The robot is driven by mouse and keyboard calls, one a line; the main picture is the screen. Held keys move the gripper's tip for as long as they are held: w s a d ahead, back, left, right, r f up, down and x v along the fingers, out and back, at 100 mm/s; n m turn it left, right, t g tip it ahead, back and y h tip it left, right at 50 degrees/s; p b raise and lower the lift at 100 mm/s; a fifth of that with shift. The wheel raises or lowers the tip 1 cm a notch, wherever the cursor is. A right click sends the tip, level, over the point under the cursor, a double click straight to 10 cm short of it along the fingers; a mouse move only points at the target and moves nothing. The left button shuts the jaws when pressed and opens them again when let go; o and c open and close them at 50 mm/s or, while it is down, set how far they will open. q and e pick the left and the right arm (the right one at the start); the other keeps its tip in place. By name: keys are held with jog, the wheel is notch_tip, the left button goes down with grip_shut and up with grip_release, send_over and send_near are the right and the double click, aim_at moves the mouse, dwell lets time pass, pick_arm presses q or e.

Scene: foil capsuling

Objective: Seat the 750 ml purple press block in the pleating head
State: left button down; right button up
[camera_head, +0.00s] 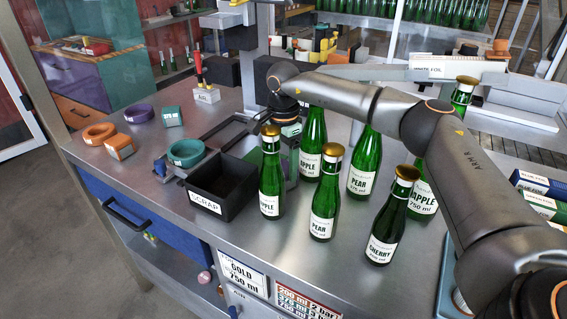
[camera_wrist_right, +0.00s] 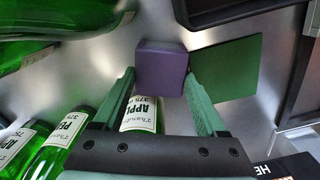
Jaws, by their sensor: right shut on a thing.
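My right gripper (camera_wrist_right: 161,85) has its two green fingers on either side of a purple block (camera_wrist_right: 160,66), shut on it, in the right wrist view. The block shows a plain purple face at the fingertips, with no readable label. In the head view my right arm reaches in from the right to the middle of the bench, and the gripper (camera_head: 287,122) points down behind the bottles. The block is hidden there. I cannot make out the pleating head for certain. My left gripper is not in view.
Several green bottles with gold tops, such as the cherry bottle (camera_head: 388,222), stand close in front of the gripper. A black scrap bin (camera_head: 222,190) is left of them. Purple (camera_head: 138,113), orange (camera_head: 100,133) and teal (camera_head: 187,152) rings lie further left. A green pad (camera_wrist_right: 226,68) lies beside the block.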

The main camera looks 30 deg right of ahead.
jog(key=shift+f, duration=0.15)
jog(key=o, duration=1.5)
jog(key=shift+o, duration=0.2)
